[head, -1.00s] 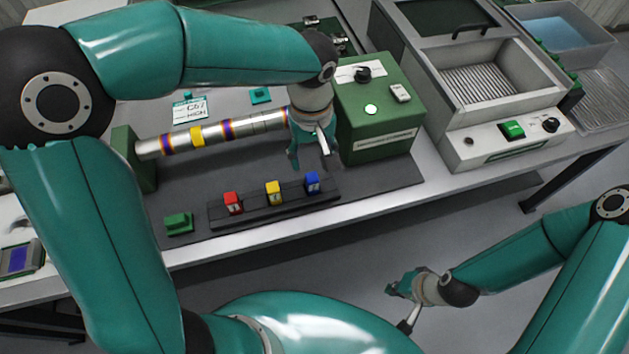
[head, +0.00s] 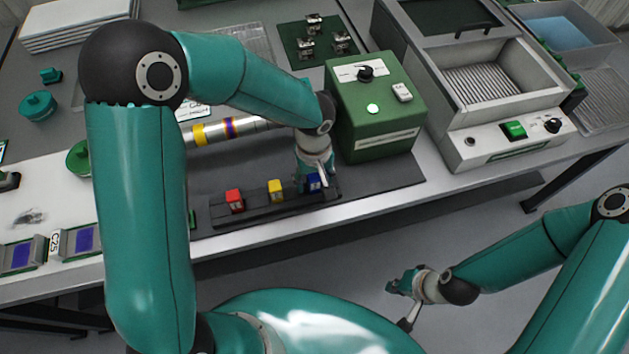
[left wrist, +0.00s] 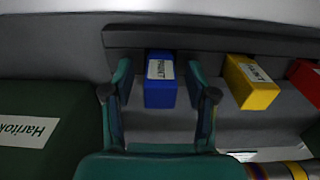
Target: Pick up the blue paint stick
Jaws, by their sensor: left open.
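The blue paint stick (head: 314,183) is a small blue block at the right end of a dark rack (head: 255,210). In the left wrist view the blue stick (left wrist: 160,82) with its white label sits between the two fingers of my left gripper (left wrist: 160,95). The fingers stand apart on either side, with small gaps showing. In the head view my left gripper (head: 312,182) is down at the stick and partly hides it. My right gripper (head: 405,285) is away from the table at lower right; its fingers are too small to judge.
A yellow stick (head: 275,190) and a red stick (head: 235,200) stand in the same rack to the left. A green box (head: 375,120) is close on the right. A banded metal roller (head: 215,132) lies behind. The table's front edge is near the rack.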

